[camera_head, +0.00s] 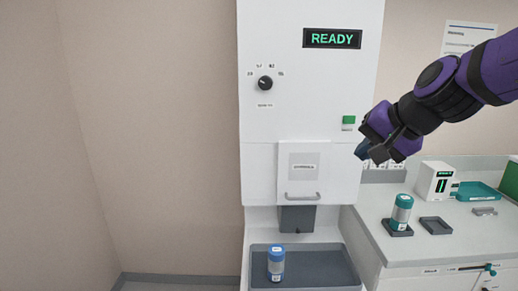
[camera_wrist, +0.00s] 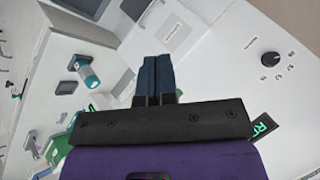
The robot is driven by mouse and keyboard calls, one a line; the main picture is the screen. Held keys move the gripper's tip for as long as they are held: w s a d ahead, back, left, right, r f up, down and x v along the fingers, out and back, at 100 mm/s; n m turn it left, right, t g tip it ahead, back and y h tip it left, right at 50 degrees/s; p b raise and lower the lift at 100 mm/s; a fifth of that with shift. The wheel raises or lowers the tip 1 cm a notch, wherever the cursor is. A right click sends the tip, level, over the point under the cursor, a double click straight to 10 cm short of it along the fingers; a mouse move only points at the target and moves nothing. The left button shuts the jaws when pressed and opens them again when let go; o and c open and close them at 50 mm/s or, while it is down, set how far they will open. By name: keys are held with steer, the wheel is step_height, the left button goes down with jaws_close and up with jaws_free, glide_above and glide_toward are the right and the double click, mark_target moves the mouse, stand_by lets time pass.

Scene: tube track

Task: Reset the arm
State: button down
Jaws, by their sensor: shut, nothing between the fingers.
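My purple and black arm reaches in from the upper right in the head view. My gripper (camera_head: 363,150) is shut and empty. It hangs in the air in front of the right side of the white machine (camera_head: 265,170), near the green button (camera_head: 348,120). In the wrist view the two dark fingers of my gripper (camera_wrist: 155,62) lie together with nothing between them. The machine's display (camera_head: 332,38) reads READY. Its black knob (camera_head: 265,83) is at the upper left, and it also shows in the wrist view (camera_wrist: 271,59).
A blue-capped tube (camera_head: 276,263) stands on the machine's dark tray (camera_head: 325,270). On the right counter (camera_head: 465,235), a teal-capped tube (camera_head: 401,212) stands on a dark pad, near an empty dark holder (camera_head: 436,225), a white box (camera_head: 433,180) and a teal tray (camera_head: 478,191).

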steer(key=s+d+n+g+h, duration=0.1)
steer(key=s+d, duration=0.3)
steer(key=s, duration=0.5)
steer(key=s+d+f+n+g+h, duration=0.1)
steer(key=s+d+n+h, duration=0.2)
steer(key=s, duration=0.7)
steer(key=shift+d+f+n, duration=0.2)
steer(key=shift+d+n, duration=0.6)
steer(key=shift+d, duration=0.4)
steer(key=shift+w, duration=0.1)
